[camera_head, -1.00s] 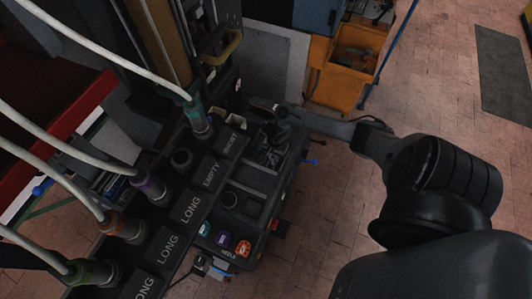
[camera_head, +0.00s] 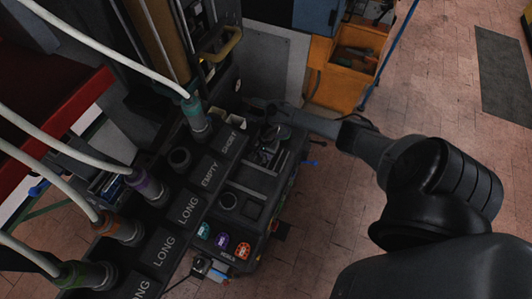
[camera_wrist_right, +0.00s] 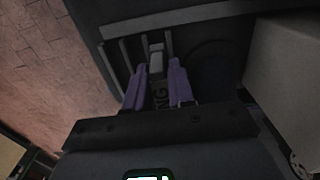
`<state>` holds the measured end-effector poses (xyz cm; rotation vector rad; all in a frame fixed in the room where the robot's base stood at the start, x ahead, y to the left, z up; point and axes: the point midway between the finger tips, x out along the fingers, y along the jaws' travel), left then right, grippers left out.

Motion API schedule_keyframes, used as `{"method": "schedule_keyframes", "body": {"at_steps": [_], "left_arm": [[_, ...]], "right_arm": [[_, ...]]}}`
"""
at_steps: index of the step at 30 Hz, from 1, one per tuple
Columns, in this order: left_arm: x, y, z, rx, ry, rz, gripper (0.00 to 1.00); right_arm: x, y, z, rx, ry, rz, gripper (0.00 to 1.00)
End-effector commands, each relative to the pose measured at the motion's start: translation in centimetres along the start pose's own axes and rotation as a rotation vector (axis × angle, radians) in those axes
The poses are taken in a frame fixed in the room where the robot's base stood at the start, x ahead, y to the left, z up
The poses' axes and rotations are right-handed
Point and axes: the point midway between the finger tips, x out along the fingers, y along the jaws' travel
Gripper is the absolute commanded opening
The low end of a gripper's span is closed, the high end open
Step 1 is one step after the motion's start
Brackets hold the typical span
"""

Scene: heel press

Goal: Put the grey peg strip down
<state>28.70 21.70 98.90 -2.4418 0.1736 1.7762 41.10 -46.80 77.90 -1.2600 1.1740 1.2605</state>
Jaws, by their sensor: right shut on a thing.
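My right gripper (camera_head: 264,112) is dark and small in the head view, at the back right corner of the black press console (camera_head: 252,178). In the right wrist view its two purple fingers (camera_wrist_right: 158,82) are shut on a small grey piece (camera_wrist_right: 156,62), which I take to be the grey peg strip. The fingers and the dim light hide much of it, and I cannot tell whether it touches the surface below. I cannot make the strip out clearly in the head view. My left gripper is not in view.
Label plates reading SHORT, EMPTY and LONG (camera_head: 189,209) line the console. Hosed cylinders (camera_head: 147,185) stand along its left side. Coloured buttons (camera_head: 222,241) sit at its front. An orange cabinet (camera_head: 342,88) stands behind.

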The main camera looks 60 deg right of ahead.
Motion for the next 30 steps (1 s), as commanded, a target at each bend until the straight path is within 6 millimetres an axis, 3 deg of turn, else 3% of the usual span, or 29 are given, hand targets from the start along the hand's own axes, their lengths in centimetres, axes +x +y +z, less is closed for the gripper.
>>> {"method": "schedule_keyframes", "body": {"at_steps": [11,12,16,25,30], "left_arm": [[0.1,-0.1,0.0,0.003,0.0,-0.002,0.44],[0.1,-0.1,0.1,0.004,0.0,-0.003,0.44],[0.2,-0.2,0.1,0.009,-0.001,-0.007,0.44],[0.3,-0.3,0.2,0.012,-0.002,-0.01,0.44],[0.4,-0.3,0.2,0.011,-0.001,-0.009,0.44]], "right_arm": [[1.1,0.2,0.0,0.003,0.0,0.004,0.0],[1.2,0.3,0.0,0.003,0.0,0.005,0.29],[1.4,0.4,0.1,0.003,-0.001,0.006,0.49],[1.6,0.5,0.2,0.0,-0.003,0.008,0.49],[0.5,0.4,0.2,-0.002,-0.003,0.007,0.49]]}}
